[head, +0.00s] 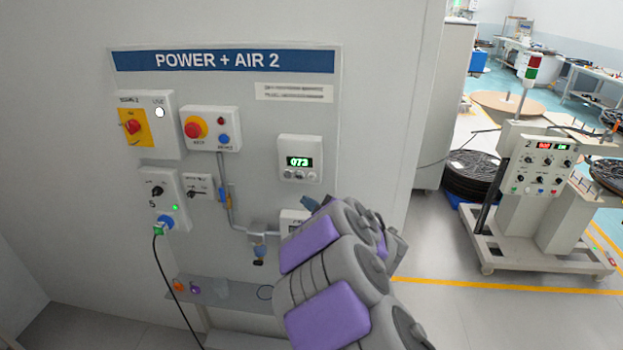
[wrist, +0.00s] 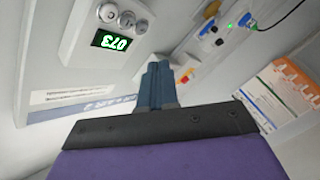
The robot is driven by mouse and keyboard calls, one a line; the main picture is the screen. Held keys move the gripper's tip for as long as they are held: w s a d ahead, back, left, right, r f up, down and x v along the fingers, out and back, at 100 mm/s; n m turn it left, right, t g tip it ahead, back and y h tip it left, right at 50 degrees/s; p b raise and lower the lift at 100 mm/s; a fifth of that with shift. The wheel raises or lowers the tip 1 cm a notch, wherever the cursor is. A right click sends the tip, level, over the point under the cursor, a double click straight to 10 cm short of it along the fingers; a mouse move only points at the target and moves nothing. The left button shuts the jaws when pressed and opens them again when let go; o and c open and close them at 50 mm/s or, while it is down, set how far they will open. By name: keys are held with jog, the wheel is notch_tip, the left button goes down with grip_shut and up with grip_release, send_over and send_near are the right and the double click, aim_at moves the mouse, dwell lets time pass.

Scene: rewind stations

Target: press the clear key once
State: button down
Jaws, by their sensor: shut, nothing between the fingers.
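A white counter box (head: 300,150) on the wall panel has a green display reading 073 and a row of 3 small round keys (head: 300,176) below it. Their labels are too small to read, so I cannot tell which is the clear key. The box shows upside down at the upper left of the wrist view, with its display (wrist: 110,41) and keys (wrist: 126,19). My gripper (head: 308,204) is below the box in the head view, apart from the keys. Its blue fingers (wrist: 157,72) are together and empty in the wrist view.
The POWER + AIR 2 panel also carries a red rotary switch (head: 133,127), a red emergency button (head: 195,128) and a socket box with a green plug (head: 160,228). Another white box (head: 291,219) is partly hidden by my arm. A grey shelf (head: 225,292) juts out below.

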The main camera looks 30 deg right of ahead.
aim_at(312, 177)
jog(key=w+d, duration=0.1)
jog(key=w, duration=0.1)
jog(key=w+d+p, duration=0.1)
jog(key=w+d, duration=0.1)
jog(key=w, duration=0.1)
jog(key=w+d+p, duration=0.1)
jog(key=w+d, duration=0.1)
jog(key=shift+w+d, duration=0.1)
jog(key=shift+w, duration=0.05)
jog(key=shift+a+r, duration=0.1)
jog(key=shift+a, duration=0.5)
jog(key=shift+d, duration=0.45)
jog(key=shift+a, duration=0.35)
jog(key=shift+d, duration=0.25)
